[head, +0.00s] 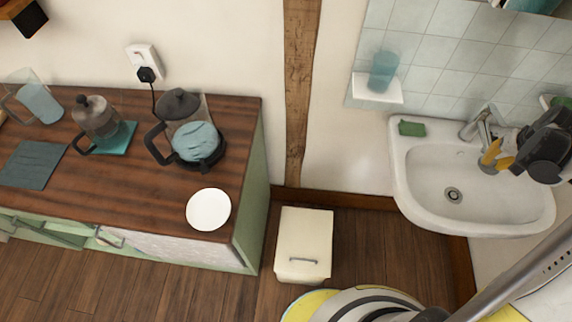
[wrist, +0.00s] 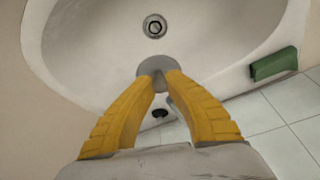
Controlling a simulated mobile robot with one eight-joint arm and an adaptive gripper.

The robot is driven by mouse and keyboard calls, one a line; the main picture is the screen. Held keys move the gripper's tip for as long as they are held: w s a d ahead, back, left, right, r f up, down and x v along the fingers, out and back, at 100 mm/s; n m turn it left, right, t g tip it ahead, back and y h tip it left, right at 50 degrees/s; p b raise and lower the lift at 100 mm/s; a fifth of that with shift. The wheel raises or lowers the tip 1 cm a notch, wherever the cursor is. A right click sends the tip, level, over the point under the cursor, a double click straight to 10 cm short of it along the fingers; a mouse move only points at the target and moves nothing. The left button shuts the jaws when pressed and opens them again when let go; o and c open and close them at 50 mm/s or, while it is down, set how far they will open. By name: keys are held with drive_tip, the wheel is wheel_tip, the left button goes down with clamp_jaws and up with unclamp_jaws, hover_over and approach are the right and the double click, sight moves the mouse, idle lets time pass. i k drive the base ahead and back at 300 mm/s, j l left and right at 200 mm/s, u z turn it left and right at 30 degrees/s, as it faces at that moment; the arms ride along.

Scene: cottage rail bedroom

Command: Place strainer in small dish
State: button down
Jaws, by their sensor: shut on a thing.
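My gripper (head: 491,164) is over the right part of the washbasin, in front of the tap. In the wrist view its yellow fingers (wrist: 158,78) are closed on a flat grey round piece, which I take to be the strainer (wrist: 157,65). It is held above the basin, apart from the drain (wrist: 154,26). A small white round dish (head: 209,209) lies on the front right corner of the wooden counter, far left of my gripper, and looks empty.
The washbasin (head: 420,190) holds a green soap (head: 412,128) on its rim beside the tap (head: 478,124). A glass coffee pot (head: 190,130) and a French press (head: 97,122) stand behind the dish. A cream bin (head: 304,245) stands on the floor between counter and basin.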

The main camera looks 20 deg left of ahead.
sight(209, 210)
drive_tip(key=k+u, duration=0.1)
drive_tip(key=u, duration=0.3)
drive_tip(key=j+u, duration=0.15)
drive_tip(key=u, duration=0.3)
drive_tip(key=k+j+u, duration=0.1)
drive_tip(key=u, duration=0.3)
drive_tip(key=j+u, duration=0.15)
drive_tip(key=u, duration=0.3)
drive_tip(key=j+u, duration=0.2)
drive_tip(key=u, duration=0.2)
drive_tip(key=j+u, duration=0.15)
drive_tip(key=u, duration=0.25)
